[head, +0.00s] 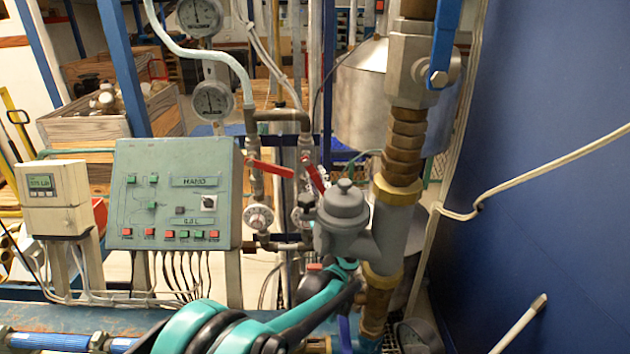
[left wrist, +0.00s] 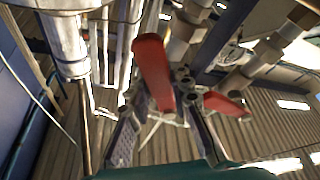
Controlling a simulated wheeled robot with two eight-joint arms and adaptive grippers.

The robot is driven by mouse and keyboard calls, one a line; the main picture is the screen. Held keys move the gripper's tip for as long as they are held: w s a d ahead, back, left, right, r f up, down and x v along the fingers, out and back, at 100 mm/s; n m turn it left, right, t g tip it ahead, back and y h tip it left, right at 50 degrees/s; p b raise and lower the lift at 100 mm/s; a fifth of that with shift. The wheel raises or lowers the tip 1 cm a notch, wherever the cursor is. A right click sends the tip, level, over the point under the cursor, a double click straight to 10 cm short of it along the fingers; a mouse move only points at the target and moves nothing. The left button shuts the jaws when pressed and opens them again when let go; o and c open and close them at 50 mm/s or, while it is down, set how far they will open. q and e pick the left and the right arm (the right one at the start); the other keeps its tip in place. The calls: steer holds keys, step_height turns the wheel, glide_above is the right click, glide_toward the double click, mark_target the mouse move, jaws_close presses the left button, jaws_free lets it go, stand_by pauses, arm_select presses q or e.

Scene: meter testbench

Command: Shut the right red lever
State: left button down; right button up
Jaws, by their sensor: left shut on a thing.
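The right red lever (head: 315,174) sits on a vertical pipe right of the panel and slants steeply down to the right in the head view. The left red lever (head: 269,168) lies closer to horizontal. My left arm reaches up from the bottom, and its fingertips are largely hidden behind the grey fitting in the head view. In the left wrist view my left gripper (left wrist: 164,112) has its fingers on either side of the right red lever (left wrist: 152,68), shut on it. The left red lever (left wrist: 225,103) shows beyond, to the right. My right gripper is not in view.
The grey fitting (head: 345,207) and thick brass pipe (head: 402,150) stand close right of the levers. A grey-green control panel (head: 172,195) stands to the left, with gauges (head: 212,101) above. A blue wall (head: 560,200) closes the right side.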

arm_select(q)
steer(key=c, duration=1.6)
jaws_free()
steer(key=v, duration=0.7)
steer(key=shift+s, duration=0.2)
